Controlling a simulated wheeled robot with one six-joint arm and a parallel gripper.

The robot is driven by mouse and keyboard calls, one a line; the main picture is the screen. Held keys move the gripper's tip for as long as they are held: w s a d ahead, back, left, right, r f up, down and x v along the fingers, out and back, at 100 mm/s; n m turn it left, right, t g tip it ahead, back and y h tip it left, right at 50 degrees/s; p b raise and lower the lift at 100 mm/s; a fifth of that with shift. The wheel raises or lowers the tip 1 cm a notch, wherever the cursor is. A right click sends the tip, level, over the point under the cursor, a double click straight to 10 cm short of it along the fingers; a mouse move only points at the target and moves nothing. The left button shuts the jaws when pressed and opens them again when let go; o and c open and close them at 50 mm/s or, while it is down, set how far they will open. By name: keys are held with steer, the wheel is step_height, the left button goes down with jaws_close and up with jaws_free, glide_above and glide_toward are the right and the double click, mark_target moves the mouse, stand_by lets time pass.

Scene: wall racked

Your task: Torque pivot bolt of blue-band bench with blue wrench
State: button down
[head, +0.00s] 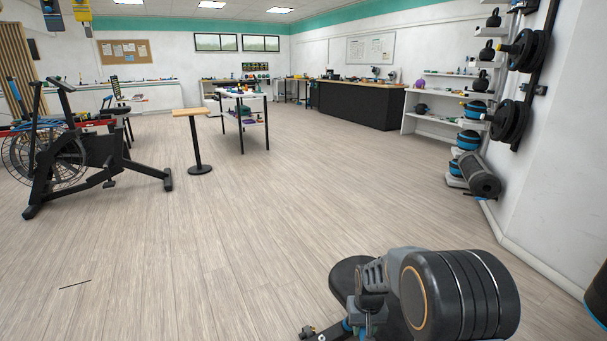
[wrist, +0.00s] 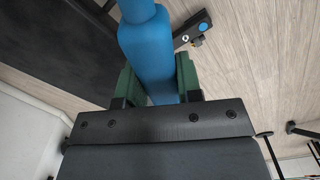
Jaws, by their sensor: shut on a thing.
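My gripper (wrist: 160,92) shows in the wrist view, its green fingers shut on either side of a thick blue handle, which I take for the blue wrench (wrist: 148,45). The handle runs up out of the top of the picture, so its working end is hidden. A bench with a black pad (head: 343,276) stands at the lower right of the head view, largely behind my arm. A dark bar with a blue round mark (wrist: 203,26) shows beyond the wrench in the wrist view. I cannot make out the pivot bolt or a clear blue band.
A wall rack (head: 436,123) with plates, kettlebells and balls runs along the right. An exercise bike (head: 95,155) stands at the left, with a small pedestal table (head: 191,112) and a white table (head: 240,95) further back.

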step_height(320, 180, up, 18)
steer(key=s+p, duration=0.2)
steer(key=p, duration=2.4)
steer(key=shift+d+r, duration=0.2)
steer(key=shift+d, duration=0.05)
